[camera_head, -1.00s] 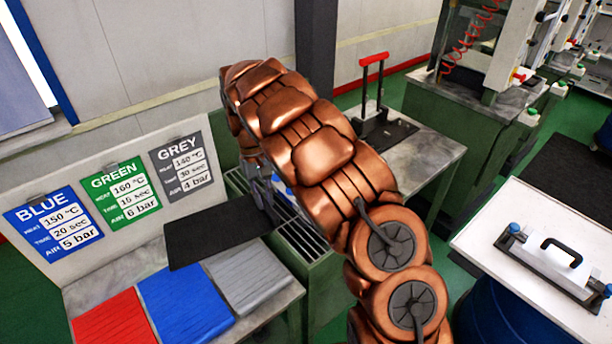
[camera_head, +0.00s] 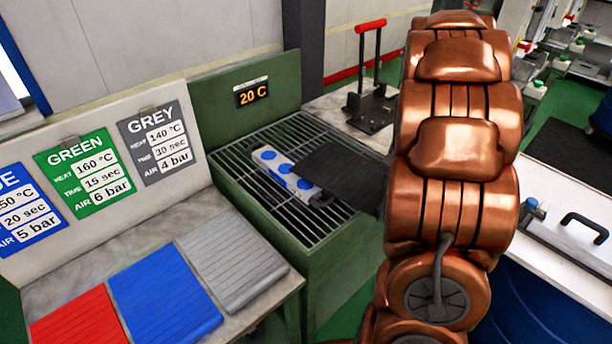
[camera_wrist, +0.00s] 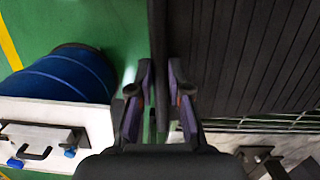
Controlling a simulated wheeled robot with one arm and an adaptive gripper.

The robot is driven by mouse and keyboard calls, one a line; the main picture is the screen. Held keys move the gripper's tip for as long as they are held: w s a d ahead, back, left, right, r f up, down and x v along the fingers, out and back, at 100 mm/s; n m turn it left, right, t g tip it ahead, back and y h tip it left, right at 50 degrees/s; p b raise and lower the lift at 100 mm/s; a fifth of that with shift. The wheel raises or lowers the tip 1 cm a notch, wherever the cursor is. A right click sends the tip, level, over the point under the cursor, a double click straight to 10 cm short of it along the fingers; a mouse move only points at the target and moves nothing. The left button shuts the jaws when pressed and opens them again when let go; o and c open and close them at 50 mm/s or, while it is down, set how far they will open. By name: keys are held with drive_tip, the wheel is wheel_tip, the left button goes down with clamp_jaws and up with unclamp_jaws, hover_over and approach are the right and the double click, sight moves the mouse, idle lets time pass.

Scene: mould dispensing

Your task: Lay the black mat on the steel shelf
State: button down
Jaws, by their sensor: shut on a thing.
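The black mat (camera_head: 345,180) shows in the head view as a dark flat sheet, partly hidden by my arm. In the wrist view the ridged mat (camera_wrist: 240,55) fills the upper right. My gripper (camera_wrist: 160,75) is shut on the mat's edge, which passes between its fingers. In the head view my arm hides the gripper. The mat overlaps the right part of a slatted metal grate (camera_head: 240,160) on a green stand; I cannot tell whether it touches it. I cannot identify the steel shelf for certain.
A white and blue block (camera_head: 285,172) lies on the grate next to the mat. Red (camera_head: 82,318), blue (camera_head: 165,290) and grey (camera_head: 232,258) mats lie on the left bench. A red-handled fixture (camera_head: 370,105) stands behind. A blue drum (camera_wrist: 65,75) stands beside a white-topped table.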

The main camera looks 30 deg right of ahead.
sight(377, 164)
drive_tip(key=shift+m, duration=0.8)
drive_tip(key=w+d+p, duration=0.1)
drive_tip(key=w, duration=0.2)
drive_tip(key=w+d+f+p, duration=0.1)
drive_tip(key=w+d, duration=0.1)
drive_tip(key=w, duration=0.2)
drive_tip(key=w+d+f+p, duration=0.1)
drive_tip(key=w, duration=0.2)
drive_tip(key=shift+w+d+f+p, duration=0.15)
drive_tip(key=shift+w+f+p, duration=0.15)
drive_tip(key=shift+w, duration=0.1)
drive_tip(key=shift+w+f, duration=0.1)
drive_tip(key=shift+w, duration=0.55)
drive_tip(key=shift+f+p, duration=1)
drive_tip(key=shift+f, duration=0.85)
drive_tip(key=c, duration=1.1)
unclamp_jaws()
